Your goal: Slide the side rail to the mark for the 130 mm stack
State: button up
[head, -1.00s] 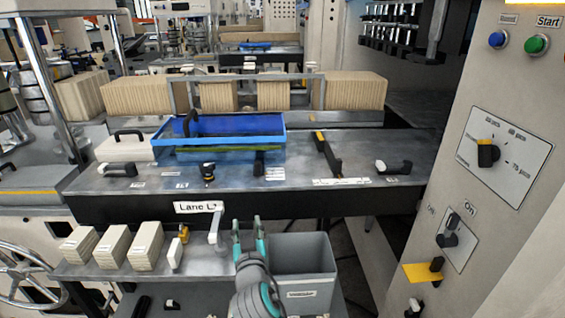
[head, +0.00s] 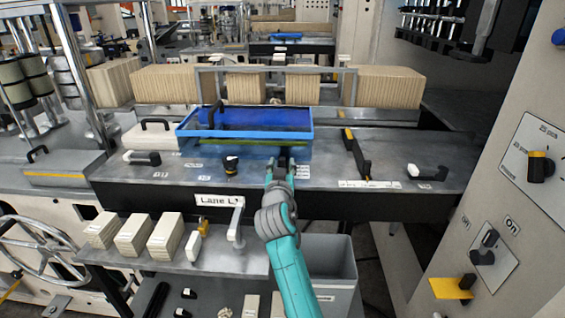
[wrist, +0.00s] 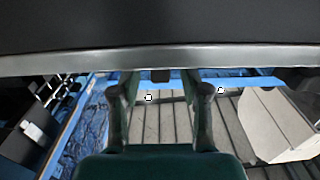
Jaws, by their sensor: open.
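A long black bar with a yellow far end (head: 355,152), which looks like the side rail, lies front to back on the grey bench right of the blue tray. A white label strip (head: 370,184) runs along the bench at its near end; its marks are too small to read. My gripper (head: 281,166) is open over the bench's front part, left of the bar and apart from it. Its fingertips are close to a small black upright piece (head: 283,155) at the tray's front. In the wrist view my open fingers (wrist: 161,92) show a small dark block (wrist: 160,76) between them; contact cannot be told.
The blue tray (head: 245,133) stands behind my gripper. A black knob (head: 230,166) is to its left and a black-and-white handle (head: 427,172) far right. A grey bin (head: 335,265) and a lower shelf with pale blocks (head: 134,234) lie in front.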

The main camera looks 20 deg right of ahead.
jog(key=shift+x, duration=1.05)
grip_shut()
jog(key=shift+v, duration=1.2)
grip_release()
jog(key=shift+s+a, duration=0.1)
jog(key=v, duration=1.2)
